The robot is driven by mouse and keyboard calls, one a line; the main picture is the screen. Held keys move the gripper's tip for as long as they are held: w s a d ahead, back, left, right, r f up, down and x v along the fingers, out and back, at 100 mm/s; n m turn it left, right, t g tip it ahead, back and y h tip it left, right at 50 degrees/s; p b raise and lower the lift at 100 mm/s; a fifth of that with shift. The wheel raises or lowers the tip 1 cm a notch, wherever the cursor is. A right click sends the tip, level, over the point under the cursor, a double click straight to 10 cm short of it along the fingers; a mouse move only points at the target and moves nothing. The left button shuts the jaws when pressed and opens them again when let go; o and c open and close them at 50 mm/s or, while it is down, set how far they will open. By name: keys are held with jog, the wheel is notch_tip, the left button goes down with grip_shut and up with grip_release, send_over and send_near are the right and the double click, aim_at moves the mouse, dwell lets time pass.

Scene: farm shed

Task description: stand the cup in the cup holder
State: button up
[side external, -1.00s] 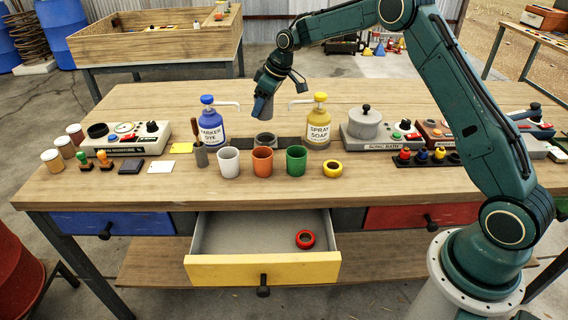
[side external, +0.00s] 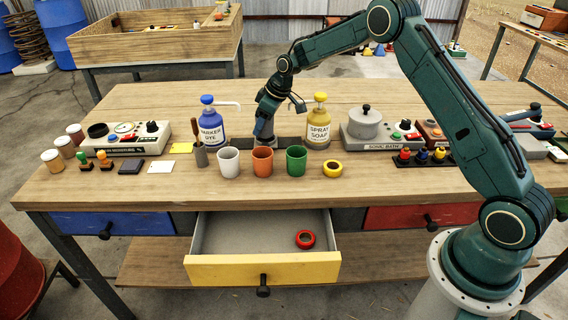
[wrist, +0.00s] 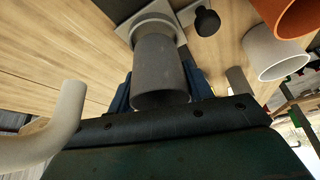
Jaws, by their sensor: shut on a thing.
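The grey cup (wrist: 160,72) is between my gripper's dark blue fingers in the wrist view, and the fingers are closed around it. My gripper (side external: 264,130) points straight down behind the orange cup in the side view. The cup holder, a pale grey ring on a square plate (wrist: 145,20), lies at the cup's far end in the wrist view. The cup's end lines up with the ring and overlaps it in the picture. I cannot tell how deep it sits, as the cup and gripper hide the contact.
White (side external: 229,162), orange (side external: 262,161) and green (side external: 296,160) cups stand in a row in front. The blue marker dye bottle (side external: 211,128) and yellow spray soap bottle (side external: 319,130) flank my gripper. The yellow-fronted drawer (side external: 225,268) is open, with a red ring (side external: 305,239) inside.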

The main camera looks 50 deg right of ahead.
jog(key=shift+f, duration=0.7)
jog(key=shift+f, duration=0.35)
dwell(1.9)
jog(key=o, duration=1.6)
jog(key=shift+c, duration=0.2)
jog(key=shift+r, duration=0.1)
jog(key=shift+r, duration=3.9)
jog(key=shift+r, duration=0.1)
